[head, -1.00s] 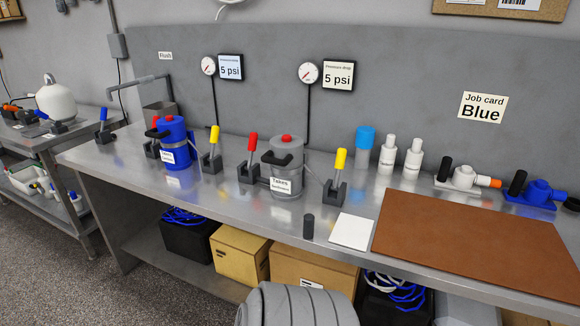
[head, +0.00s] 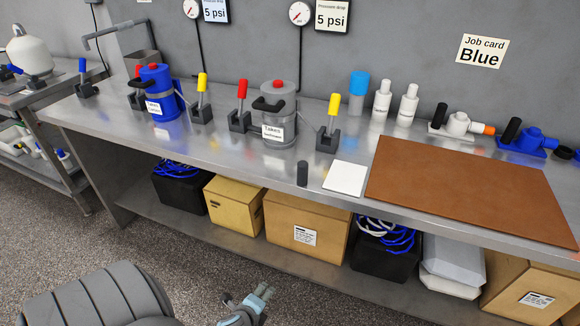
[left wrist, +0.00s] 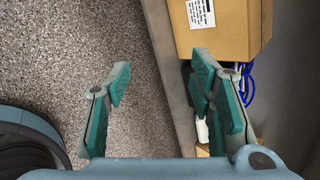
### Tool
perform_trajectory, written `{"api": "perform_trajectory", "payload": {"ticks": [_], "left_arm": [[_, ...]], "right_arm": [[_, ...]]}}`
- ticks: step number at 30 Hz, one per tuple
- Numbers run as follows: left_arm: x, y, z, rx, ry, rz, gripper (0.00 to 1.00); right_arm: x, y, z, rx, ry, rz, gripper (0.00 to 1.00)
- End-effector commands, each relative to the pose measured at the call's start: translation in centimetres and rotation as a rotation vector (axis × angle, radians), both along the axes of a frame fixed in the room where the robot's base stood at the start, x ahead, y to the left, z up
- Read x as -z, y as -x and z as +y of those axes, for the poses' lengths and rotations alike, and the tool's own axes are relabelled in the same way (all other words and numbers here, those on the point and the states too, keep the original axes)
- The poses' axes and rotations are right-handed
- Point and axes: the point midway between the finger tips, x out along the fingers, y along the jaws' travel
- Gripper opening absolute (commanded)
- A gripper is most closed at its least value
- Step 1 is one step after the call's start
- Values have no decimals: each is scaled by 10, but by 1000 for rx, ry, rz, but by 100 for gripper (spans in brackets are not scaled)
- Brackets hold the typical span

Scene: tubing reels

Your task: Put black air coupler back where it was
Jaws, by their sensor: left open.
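A small dark cylinder (head: 302,173) stands upright near the bench's front edge, left of a white card; I cannot tell whether it is the black air coupler. A black ring-like piece (head: 565,152) lies at the far right of the bench, beside a blue fitting (head: 532,138). My left gripper (head: 264,292) is low in front of the bench, below its top. In the left wrist view my left gripper (left wrist: 160,76) is open, with nothing between its fingers. My right gripper is not in view.
The bench holds a blue canister (head: 160,95), a grey canister (head: 279,115), several levers, white bottles (head: 382,100) and a brown mat (head: 470,195). A white card (head: 345,179) lies near the front edge. Boxes (head: 305,222) and bins (head: 385,255) fill the lower shelf. The brown mat is bare.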

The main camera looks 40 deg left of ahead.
Motion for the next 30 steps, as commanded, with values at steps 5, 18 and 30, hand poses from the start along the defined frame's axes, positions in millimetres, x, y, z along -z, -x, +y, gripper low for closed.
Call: {"api": "perform_trajectory", "payload": {"ticks": [5, 18, 30], "left_arm": [[-205, -105, 17, 489, -916, -150, 49], [-307, -183, 35, 549, -1359, -159, 49], [-307, -246, 57, 550, -1356, -159, 49]], "right_arm": [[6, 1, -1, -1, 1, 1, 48], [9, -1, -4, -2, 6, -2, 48], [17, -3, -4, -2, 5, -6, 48]]}}
